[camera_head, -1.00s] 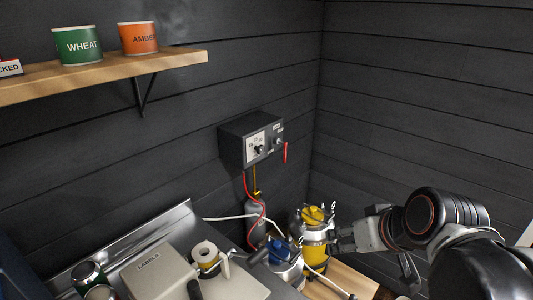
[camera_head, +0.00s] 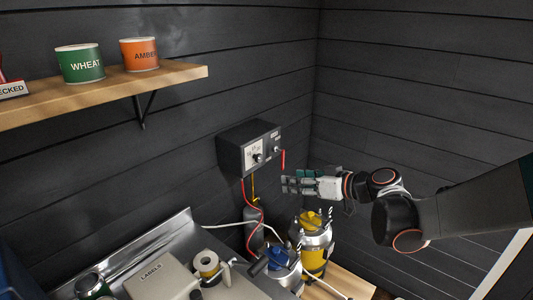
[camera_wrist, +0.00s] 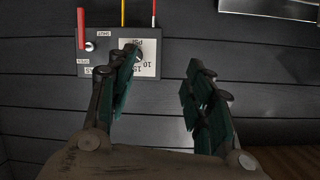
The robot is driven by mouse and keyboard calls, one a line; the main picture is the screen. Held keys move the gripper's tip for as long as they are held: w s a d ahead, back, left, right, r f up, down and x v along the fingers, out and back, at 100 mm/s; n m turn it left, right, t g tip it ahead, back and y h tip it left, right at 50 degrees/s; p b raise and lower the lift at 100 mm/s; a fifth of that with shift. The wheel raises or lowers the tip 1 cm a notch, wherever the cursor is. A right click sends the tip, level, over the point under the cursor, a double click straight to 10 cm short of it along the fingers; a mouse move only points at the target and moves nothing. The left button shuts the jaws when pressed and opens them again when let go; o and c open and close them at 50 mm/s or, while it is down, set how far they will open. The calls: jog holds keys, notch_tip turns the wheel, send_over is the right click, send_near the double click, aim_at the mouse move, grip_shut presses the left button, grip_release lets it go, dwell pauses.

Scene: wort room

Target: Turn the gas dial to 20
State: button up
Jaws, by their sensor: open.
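The gas box (camera_head: 233,154) is a dark grey box on the back wall. Its white dial plate with numbers (camera_head: 251,152) has a small dark knob (camera_head: 258,157) at its lower right.
Red and yellow hoses (camera_head: 243,190) hang below the box. A yellow-topped keg (camera_head: 313,240) and a blue-topped vessel (camera_head: 279,262) stand beneath. A wooden shelf (camera_head: 110,88) with green and orange tins is at upper left. Space right of the box is free.

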aim_at(260, 159)
jog(key=w+f+n+t+y+p, duration=0.1)
jog(key=w+f+n+t+y, duration=0.2)
jog(key=w, duration=0.4)
jog(key=shift+g+y, duration=0.3)
jog(key=shift+g, duration=0.1)
jog(key=b+x, duration=0.2)
jog(key=x, duration=1.1)
jog(key=shift+w+d+r, duration=0.15)
jog(key=shift+w+d, duration=0.05)
jog(key=shift+c, duration=0.4)
jog(key=c, duration=1)
